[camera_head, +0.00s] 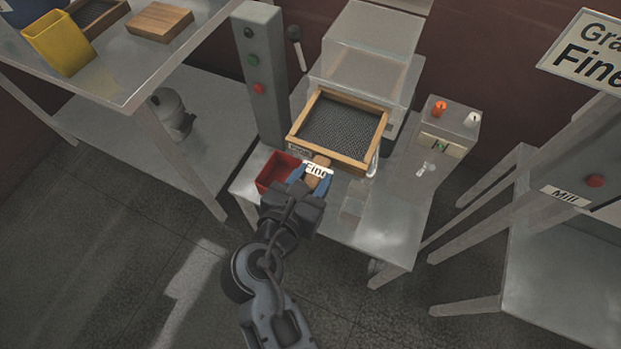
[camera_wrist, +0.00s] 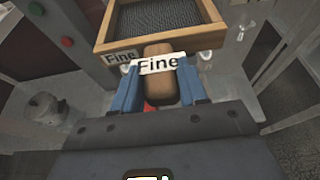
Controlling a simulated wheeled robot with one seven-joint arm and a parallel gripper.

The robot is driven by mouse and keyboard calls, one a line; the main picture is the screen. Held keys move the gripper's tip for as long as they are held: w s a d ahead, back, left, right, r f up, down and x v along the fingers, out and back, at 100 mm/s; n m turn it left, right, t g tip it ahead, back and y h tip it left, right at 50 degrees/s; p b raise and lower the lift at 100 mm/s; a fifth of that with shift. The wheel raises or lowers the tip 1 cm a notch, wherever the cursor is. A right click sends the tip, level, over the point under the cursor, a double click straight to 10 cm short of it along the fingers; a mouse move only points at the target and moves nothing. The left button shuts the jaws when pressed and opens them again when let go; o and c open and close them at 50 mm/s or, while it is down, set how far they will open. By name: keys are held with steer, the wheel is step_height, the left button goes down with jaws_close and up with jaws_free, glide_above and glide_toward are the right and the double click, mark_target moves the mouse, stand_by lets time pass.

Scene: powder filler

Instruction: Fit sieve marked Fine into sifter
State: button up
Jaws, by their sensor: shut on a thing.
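The sieve is a square wooden frame (camera_head: 376,122) with dark mesh and a stubby wooden handle tagged "Fine" (camera_head: 317,169). It is at the front of the sifter (camera_head: 371,45), a grey machine with a clear hood. In the wrist view the frame (camera_wrist: 160,38) fills the top, and a second "Fine" label is on its front left. My gripper (camera_head: 311,180) is shut on the handle, its blue fingers on either side (camera_wrist: 160,88). The sieve looks roughly level. Its underside is hidden, and I cannot tell whether it rests on the sifter.
A button column (camera_head: 260,75) stands close left of the sieve. A red bin (camera_head: 272,172) is beside my gripper. A small control box (camera_head: 440,130) stands right. A bench (camera_head: 120,85) at left holds a yellow bin (camera_head: 60,43) and a wooden block (camera_head: 159,22). The mill (camera_head: 580,165) is far right.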

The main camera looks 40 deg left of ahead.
steer(key=shift+s, duration=0.1)
steer(key=shift+s+d+r, duration=0.1)
steer(key=shift+s, duration=0.25)
stand_by(0.4)
steer(key=shift+r, duration=0.1)
stand_by(1.1)
